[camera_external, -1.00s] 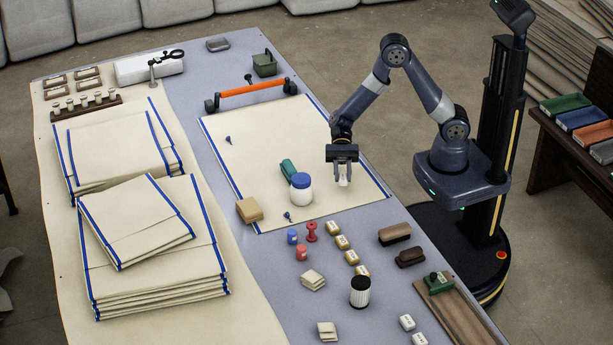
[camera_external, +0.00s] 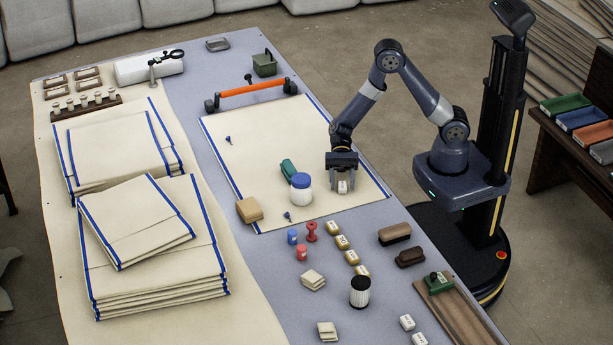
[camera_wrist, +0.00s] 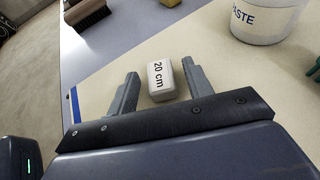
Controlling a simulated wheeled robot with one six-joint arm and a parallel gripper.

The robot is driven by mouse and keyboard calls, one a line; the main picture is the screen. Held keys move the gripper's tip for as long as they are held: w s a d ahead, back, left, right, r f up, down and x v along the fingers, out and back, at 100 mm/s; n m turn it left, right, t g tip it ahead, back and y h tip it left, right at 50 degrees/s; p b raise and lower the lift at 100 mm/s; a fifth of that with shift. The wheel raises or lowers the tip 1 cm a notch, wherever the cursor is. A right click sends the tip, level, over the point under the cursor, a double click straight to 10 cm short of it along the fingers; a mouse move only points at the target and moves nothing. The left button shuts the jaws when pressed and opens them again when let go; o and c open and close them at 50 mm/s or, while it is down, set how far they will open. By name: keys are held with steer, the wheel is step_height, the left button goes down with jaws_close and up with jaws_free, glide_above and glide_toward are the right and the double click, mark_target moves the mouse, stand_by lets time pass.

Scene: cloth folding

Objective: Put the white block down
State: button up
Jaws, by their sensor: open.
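The white block (camera_external: 343,187), marked "20 cm" in the wrist view (camera_wrist: 160,80), lies on the cream cloth with blue edges (camera_external: 250,150) near its right side. My gripper (camera_external: 342,181) is down at the cloth with its fingers open, one on each side of the block. In the wrist view my gripper (camera_wrist: 158,88) shows a clear gap at the left finger.
A white paste jar with a blue lid (camera_external: 301,188) and a green object (camera_external: 288,169) stand left of my gripper. A tan block (camera_external: 249,210) sits at the cloth's near left corner. Brown brushes (camera_external: 395,234) lie nearer the front. The cloth's upper middle is mostly clear.

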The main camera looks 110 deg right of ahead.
steer(key=shift+r, duration=0.25)
steer(key=p+v, duration=0.1)
steer(key=v, duration=1.1)
steer(key=shift+f, duration=0.15)
